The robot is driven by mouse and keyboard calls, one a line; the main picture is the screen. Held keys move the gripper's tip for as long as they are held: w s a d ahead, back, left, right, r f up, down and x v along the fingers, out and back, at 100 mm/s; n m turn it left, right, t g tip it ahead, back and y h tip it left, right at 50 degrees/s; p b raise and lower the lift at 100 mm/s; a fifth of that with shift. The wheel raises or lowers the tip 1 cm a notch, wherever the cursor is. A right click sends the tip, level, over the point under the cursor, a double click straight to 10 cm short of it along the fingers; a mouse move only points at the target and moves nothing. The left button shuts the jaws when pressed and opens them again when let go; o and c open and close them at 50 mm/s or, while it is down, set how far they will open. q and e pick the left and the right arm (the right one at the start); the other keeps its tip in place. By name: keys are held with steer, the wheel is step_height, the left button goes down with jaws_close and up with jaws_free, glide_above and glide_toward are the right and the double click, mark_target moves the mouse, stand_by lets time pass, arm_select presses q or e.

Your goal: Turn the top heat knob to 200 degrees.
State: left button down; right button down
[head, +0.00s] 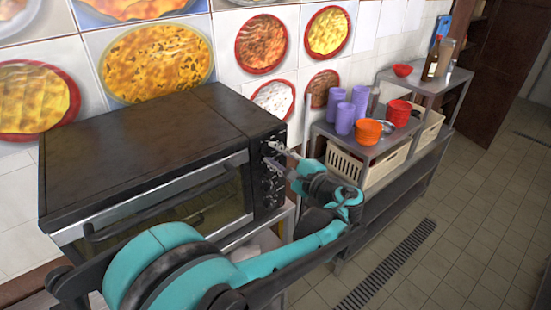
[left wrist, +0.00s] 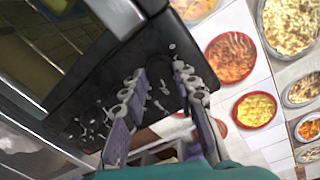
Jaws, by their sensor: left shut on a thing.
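The dark countertop oven (head: 150,140) stands at the left against the tiled wall. A column of heat knobs (head: 268,185) runs down the right end of its front panel. My left gripper (head: 272,156) reaches the upper part of this panel, at the top knob, and is shut on it. The fingers largely hide this knob in the head view. In the left wrist view my left gripper (left wrist: 160,75) has its two fingers on either side of a small knob at the dark panel. The degree marks and the pointer are too small to read. My right gripper is not in view.
Right of the oven stands a metal shelf (head: 340,133) with purple cups (head: 345,118), red and orange bowls (head: 368,131) and cream baskets (head: 345,165). A bottle (head: 430,65) stands farther back. The tiled floor at the right is clear, with a drain grate (head: 390,265).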

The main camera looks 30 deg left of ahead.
arm_select(q)
steer(key=shift+m+b, duration=0.3)
steer(key=shift+m, duration=1)
steer(key=c, duration=1.2)
jaws_free()
steer(key=shift+o, duration=0.2)
steer(key=v, duration=1.2)
steer(key=shift+w, duration=0.15)
